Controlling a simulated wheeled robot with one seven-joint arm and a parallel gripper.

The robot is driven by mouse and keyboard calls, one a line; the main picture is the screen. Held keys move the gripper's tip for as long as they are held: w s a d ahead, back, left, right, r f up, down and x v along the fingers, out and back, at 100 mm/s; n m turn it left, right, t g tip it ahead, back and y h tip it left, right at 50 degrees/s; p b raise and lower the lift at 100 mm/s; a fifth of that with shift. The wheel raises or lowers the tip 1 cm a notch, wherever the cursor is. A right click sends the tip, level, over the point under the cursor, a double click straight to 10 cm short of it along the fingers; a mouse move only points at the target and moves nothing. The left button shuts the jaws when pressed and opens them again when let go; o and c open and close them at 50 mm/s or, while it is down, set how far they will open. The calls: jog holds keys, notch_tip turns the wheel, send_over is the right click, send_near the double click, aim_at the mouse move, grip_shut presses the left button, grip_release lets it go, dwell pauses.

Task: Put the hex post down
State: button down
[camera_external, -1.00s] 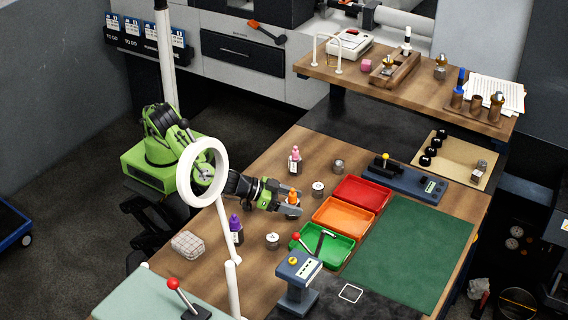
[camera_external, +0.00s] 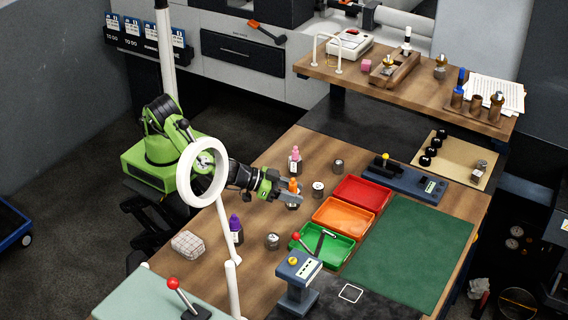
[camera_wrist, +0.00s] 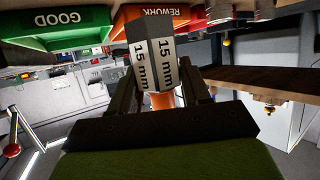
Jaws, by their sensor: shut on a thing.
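The hex post (camera_wrist: 150,62) is a grey six-sided piece with "15 mm" on its faces. In the wrist view it stands between the fingers of my gripper (camera_wrist: 160,95), which is shut on it. In the outside view my gripper (camera_external: 288,198) is over the wooden bench, left of the orange tray. The post is too small and covered there to make out clearly, and whether it touches the bench cannot be told.
Red (camera_external: 374,189), orange (camera_external: 343,228) and green (camera_external: 345,257) trays stand to the right. The green mat (camera_external: 410,255) is bare.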

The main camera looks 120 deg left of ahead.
aim_at(293, 178)
notch_tip(293, 178, up, 6)
jog(key=shift+f+p, duration=0.1)
jog(key=shift+p, duration=0.2)
jog(key=shift+s+a+r, duration=0.2)
jog(key=shift+s+a, duration=0.05)
jog(key=s+a+n+g+y+b, duration=0.4)
jog(key=s+a+n, duration=0.1)
jog(key=s, duration=0.4)
jog(key=shift+g, duration=0.3)
jog(key=f, duration=0.3)
jog(key=f+b, duration=0.1)
jog(key=f, duration=0.2)
jog(key=f+b, duration=0.1)
jog(key=f, duration=0.2)
jog(key=shift+s+a+f, duration=0.25)
jog(key=shift+a+f, duration=0.05)
jog(key=shift+f, duration=0.1)
jog(key=c, duration=0.5)
grip_release()
jog(key=shift+f, duration=0.15)
